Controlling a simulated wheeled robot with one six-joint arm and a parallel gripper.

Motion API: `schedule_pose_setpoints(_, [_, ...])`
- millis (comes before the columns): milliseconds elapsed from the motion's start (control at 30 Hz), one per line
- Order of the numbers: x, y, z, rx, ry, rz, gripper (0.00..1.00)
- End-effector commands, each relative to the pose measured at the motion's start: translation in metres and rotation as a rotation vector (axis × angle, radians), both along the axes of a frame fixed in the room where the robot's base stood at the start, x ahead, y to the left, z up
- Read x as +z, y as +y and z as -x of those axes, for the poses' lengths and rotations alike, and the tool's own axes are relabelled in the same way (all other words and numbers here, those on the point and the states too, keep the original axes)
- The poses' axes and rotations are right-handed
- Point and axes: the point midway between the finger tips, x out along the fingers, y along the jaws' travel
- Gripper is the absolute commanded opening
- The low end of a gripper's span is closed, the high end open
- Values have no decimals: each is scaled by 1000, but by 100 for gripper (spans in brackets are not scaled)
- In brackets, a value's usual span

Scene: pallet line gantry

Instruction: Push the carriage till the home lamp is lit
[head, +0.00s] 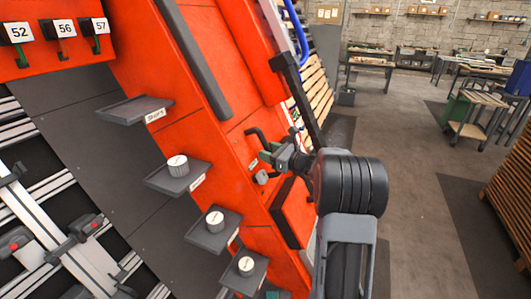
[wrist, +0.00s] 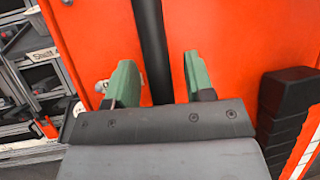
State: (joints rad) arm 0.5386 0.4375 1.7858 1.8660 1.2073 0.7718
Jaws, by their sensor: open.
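My gripper (head: 275,157) is open in front of the red machine panel, with no object held. Its two green fingers show in the wrist view (wrist: 158,78). A dark vertical bar on the red panel shows between them; I cannot tell whether either finger touches it. A grey frame with red-and-black knobs (head: 82,258) lies across pale rails at the lower left of the head view. It may be the carriage, but I cannot tell for sure. My gripper is well to its right. I cannot make out a lit home lamp in either view.
The red panel (head: 228,140) carries a dark bar (head: 190,55). Small grey shelves (head: 130,108) stick out left of my gripper, several bearing round pale-topped pieces (head: 177,165). Numbered tags (head: 66,30) hang at top left. Open floor (head: 400,150) and workbenches lie to the right.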

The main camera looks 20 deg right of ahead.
Motion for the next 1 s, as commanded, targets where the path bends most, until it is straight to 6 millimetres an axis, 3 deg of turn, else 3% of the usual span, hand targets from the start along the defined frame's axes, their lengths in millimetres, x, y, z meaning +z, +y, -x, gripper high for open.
schedule_pose_setpoints(67, [0, 0, 0, 0, 0, 0, 48])
schedule_pose_setpoints(567, [0, 0, 0, 1, 0, 0, 2])
schedule_pose_setpoints(1000, [-1, -1, 0, 1, 0, 1, 0])
